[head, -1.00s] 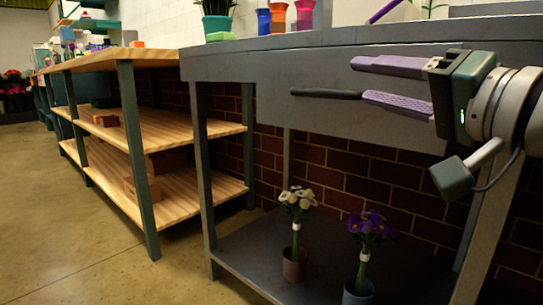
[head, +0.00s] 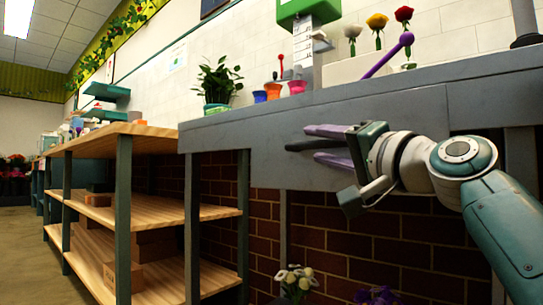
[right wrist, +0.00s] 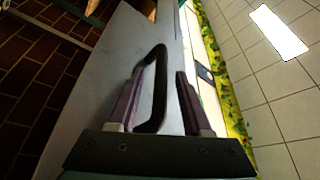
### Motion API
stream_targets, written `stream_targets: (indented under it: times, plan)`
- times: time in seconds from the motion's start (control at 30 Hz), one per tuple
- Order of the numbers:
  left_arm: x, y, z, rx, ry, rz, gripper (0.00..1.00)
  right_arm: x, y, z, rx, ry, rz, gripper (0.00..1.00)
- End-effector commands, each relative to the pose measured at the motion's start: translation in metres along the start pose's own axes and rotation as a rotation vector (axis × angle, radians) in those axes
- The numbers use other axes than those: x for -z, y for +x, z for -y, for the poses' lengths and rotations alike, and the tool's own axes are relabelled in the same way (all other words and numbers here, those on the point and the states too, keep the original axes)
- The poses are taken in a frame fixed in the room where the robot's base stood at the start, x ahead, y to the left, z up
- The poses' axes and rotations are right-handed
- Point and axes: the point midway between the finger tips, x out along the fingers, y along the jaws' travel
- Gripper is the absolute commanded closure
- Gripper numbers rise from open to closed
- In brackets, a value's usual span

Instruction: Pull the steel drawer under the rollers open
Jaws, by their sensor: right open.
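The steel drawer's grey front (head: 255,140) is under the worktop, with no clear gap showing around it. Its dark bar handle (head: 303,146) sticks out from the front. My right gripper (head: 322,144) is open, with one purple finger above the handle and one below it. In the right wrist view the black handle (right wrist: 161,85) lies between the two fingers of the right gripper (right wrist: 160,95), closer to the left finger. A space shows between the bar and the right finger. My left gripper is not in view. The rollers cannot be made out.
A wooden shelf unit (head: 115,135) stands to the left. Colourful cups (head: 272,90), a potted plant (head: 218,80) and single roses (head: 377,22) stand on the grey worktop. Flowers (head: 297,278) show below the drawer. Floor is clear at the far left.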

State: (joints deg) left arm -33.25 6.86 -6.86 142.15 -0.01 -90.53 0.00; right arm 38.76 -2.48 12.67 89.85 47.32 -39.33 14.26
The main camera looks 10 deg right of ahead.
Motion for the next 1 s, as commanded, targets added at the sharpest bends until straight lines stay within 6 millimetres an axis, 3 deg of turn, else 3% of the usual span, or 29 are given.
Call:
stream_targets:
  times: [0.43, 0.87, 1.0]
  plan:
    - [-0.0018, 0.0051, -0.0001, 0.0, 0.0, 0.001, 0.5, -0.0002, 0.0117, 0.0007, 0.0, -0.001, 0.001, 0.5]
    - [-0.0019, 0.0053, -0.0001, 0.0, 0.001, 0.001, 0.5, -0.0002, 0.0114, 0.0003, -0.001, -0.001, 0.001, 0.98]
    - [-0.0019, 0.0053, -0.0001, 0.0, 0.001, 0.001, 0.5, -0.0002, 0.0113, 0.0002, -0.001, -0.001, 0.001, 1.0]
